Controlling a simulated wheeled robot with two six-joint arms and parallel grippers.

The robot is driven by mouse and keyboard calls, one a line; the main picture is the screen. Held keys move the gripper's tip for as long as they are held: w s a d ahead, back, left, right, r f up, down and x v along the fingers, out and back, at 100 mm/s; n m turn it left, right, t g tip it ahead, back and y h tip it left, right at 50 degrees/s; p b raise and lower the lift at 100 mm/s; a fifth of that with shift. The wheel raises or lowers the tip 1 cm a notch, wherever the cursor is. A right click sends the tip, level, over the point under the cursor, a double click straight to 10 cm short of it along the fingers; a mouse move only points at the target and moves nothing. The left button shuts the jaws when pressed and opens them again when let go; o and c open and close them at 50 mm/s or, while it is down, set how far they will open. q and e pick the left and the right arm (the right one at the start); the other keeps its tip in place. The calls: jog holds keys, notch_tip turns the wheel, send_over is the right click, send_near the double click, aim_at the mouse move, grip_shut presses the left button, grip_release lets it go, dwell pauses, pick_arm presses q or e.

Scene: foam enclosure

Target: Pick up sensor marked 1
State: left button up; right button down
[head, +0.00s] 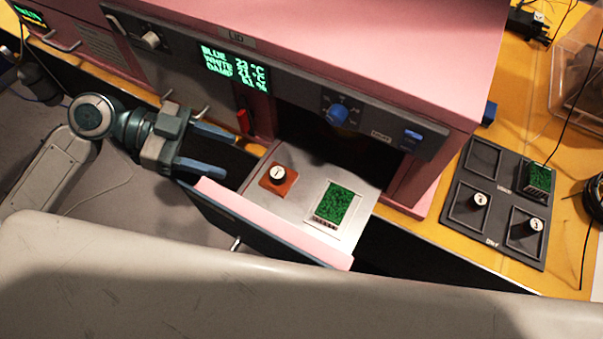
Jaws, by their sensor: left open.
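A small round sensor (277,174), black with a white top, sits on a brown square base at the left of the open drawer (300,165). Its top mark looks like a 1, but is small. Two similar sensors stand on the dark board at the right, one in the left column (479,200) and one at the lower right (536,225); their marks are hard to read. My left gripper (231,155) is open and empty, left of the drawer sensor and apart from it, its fingers pointing right. My right gripper is out of view.
Another green block (540,180) is on the dark board (485,158). The pink cabinet (400,60) with a display and knob overhangs the drawer's back. The drawer's pink front edge (270,220) stands nearby.

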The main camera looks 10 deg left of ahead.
aim_at(273, 172)
pick_arm(q)
jog(key=shift+p+x, duration=0.55)
jog(key=shift+x, duration=1.85)
jog(key=shift+w+d+f+p, duration=0.1)
jog(key=shift+d+f+p, duration=0.15)
jog(key=shift+d+p, duration=0.15)
jog(key=shift+p+x, duration=0.65)
jog(key=shift+x, duration=0.5)
jog(key=shift+d+f, duration=0.4)
jog(key=shift+d, duration=0.15)
jog(key=shift+d+f, duration=0.15)
jog(key=shift+d, duration=0.15)
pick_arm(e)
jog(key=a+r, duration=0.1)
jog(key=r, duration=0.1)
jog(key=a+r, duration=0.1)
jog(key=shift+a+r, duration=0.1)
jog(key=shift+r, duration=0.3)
